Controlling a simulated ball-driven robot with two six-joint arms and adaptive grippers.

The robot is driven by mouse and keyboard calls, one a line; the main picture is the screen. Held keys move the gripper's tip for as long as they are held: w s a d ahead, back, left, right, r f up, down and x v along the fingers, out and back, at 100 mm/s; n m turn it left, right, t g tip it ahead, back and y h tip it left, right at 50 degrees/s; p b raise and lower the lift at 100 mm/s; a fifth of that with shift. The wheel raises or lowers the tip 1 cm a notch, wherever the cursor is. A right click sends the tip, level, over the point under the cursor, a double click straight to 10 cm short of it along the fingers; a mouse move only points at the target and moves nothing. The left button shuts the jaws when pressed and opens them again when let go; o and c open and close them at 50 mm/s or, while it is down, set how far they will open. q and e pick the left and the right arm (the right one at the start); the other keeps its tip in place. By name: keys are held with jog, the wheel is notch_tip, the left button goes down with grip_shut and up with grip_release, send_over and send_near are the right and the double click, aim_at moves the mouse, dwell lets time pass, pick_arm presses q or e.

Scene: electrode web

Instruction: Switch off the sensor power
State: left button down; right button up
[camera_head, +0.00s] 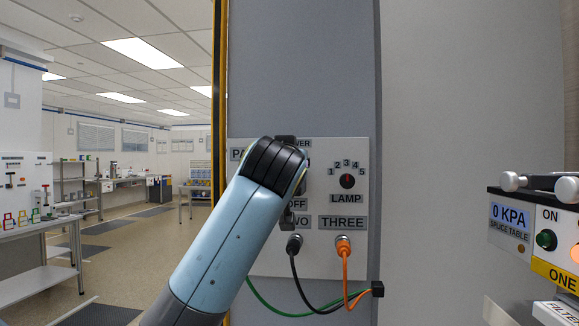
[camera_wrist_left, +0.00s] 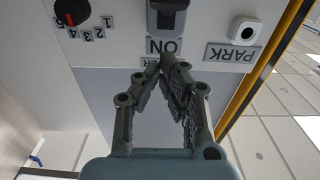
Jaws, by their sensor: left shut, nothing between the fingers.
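The sensor power switch (camera_wrist_left: 168,17) is a dark block with a grey cap, partly cut off at the top edge of the upside-down left wrist view. Its ON label (camera_wrist_left: 165,46) lies between it and my fingertips. The POWER label is mostly covered by the fingers. In the head view the switch is hidden behind my left arm, with the OFF label (camera_head: 297,203) partly showing. I cannot tell which way the switch is set. My left gripper (camera_wrist_left: 160,66) is shut and empty, its tips at the panel by the ON and POWER labels. My right gripper is not in view.
The panel (camera_head: 262,262) also carries a LAMP knob (camera_head: 347,181), a black plug (camera_head: 294,243) and an orange plug (camera_head: 343,243) with cables. A splice table box (camera_head: 510,240) stands at the right.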

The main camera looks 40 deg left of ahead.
pick_arm(q)
jog(key=b+v, duration=0.2)
jog(key=v, duration=0.8)
jog(key=shift+s+f+b, duration=0.2)
jog(key=shift+b, duration=0.15)
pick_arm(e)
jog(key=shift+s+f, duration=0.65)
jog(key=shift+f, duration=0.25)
pick_arm(q)
jog(key=shift+d, duration=0.15)
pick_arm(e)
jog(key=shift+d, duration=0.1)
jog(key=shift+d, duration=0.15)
